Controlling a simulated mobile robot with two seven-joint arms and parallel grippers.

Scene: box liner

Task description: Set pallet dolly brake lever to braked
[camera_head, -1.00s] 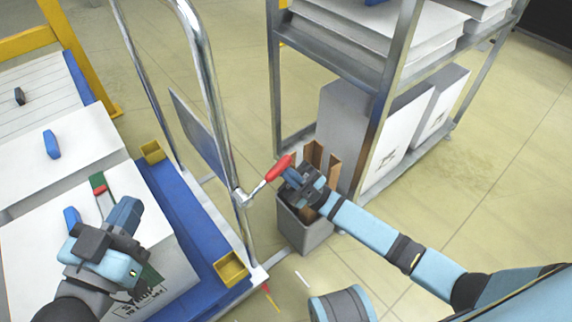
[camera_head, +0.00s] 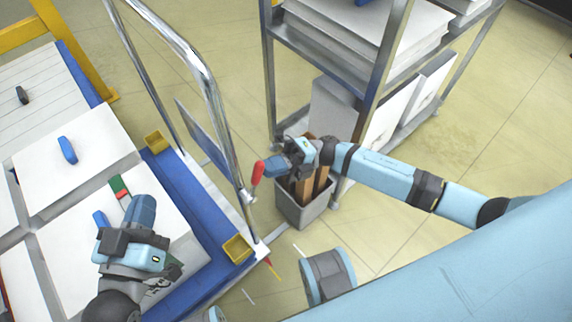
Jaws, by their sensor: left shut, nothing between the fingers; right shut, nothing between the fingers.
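The brake lever (camera_head: 258,172) has a red grip and sits low on the chrome handle post of the blue pallet dolly (camera_head: 192,215). Its grip stands roughly upright in the picture, just right of the post. My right gripper (camera_head: 270,168) is shut with its blue fingertips at the right side of the red grip; it looks to be touching it, with nothing between the fingers. My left gripper (camera_head: 143,207) is shut and empty above a white box (camera_head: 165,226) on the dolly. The lever's pivot is small and partly hard to make out.
A grey bin (camera_head: 303,210) with brown cardboard pieces stands below my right gripper. A metal shelf (camera_head: 380,75) with white boxes is behind it. Yellow corner brackets (camera_head: 237,248) sit on the dolly's edge. Open floor (camera_head: 470,130) lies to the right.

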